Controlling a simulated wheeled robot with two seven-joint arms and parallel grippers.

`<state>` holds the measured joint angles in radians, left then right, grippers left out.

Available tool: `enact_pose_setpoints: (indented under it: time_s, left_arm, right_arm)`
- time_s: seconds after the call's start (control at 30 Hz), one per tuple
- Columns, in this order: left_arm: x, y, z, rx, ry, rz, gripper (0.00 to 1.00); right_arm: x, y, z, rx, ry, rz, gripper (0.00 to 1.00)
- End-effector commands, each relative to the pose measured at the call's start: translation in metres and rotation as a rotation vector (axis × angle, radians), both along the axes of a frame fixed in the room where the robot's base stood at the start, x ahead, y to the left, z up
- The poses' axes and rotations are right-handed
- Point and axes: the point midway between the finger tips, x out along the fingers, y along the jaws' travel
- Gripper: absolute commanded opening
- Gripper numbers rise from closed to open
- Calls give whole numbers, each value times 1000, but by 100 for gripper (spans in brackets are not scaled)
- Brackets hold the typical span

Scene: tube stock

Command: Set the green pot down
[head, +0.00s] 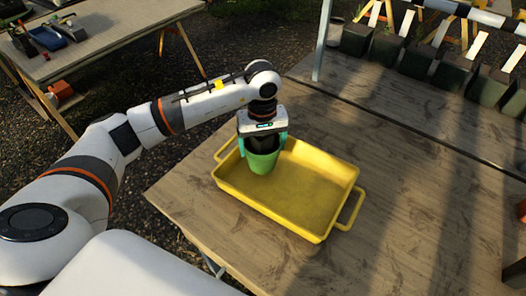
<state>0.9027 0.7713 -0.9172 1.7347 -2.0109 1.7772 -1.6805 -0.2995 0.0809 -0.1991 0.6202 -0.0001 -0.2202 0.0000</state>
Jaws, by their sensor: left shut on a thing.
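The green pot (263,162) is upright at the left end of the yellow tray (292,229). My left gripper (262,146) comes down from above and is shut on the pot, with teal fingers at its rim. I cannot tell whether the pot's base touches the tray floor. The pot's inside is mostly hidden by the gripper. My right gripper is not in view.
The tray stands on a wooden table (410,220) and has a handle at each end. Its right part is empty. Several dark pots (420,60) line the table's back. Another table (110,35) with tools stands at upper left.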

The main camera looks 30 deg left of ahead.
Motion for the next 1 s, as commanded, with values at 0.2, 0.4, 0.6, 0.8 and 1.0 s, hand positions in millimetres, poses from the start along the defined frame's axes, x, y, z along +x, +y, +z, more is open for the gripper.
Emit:
enact_pose_setpoints:
  time_s: [0.2, 0.4, 0.6, 0.8, 1.0]
  left_arm:
    - [-1, 0, -29, 0, 4, 0, 64]
    - [0, 0, -33, 0, 0, -1, 64]
    - [0, 0, -37, 1, -1, -1, 64]
    - [-1, 0, -35, 1, 1, -1, 100]
    - [0, 0, -31, 0, 1, -1, 100]
  right_arm:
    - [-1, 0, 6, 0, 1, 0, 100]
    - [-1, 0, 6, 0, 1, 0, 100]
    - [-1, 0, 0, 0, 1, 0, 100]
    - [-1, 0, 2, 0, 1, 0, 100]
    - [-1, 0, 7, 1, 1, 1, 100]
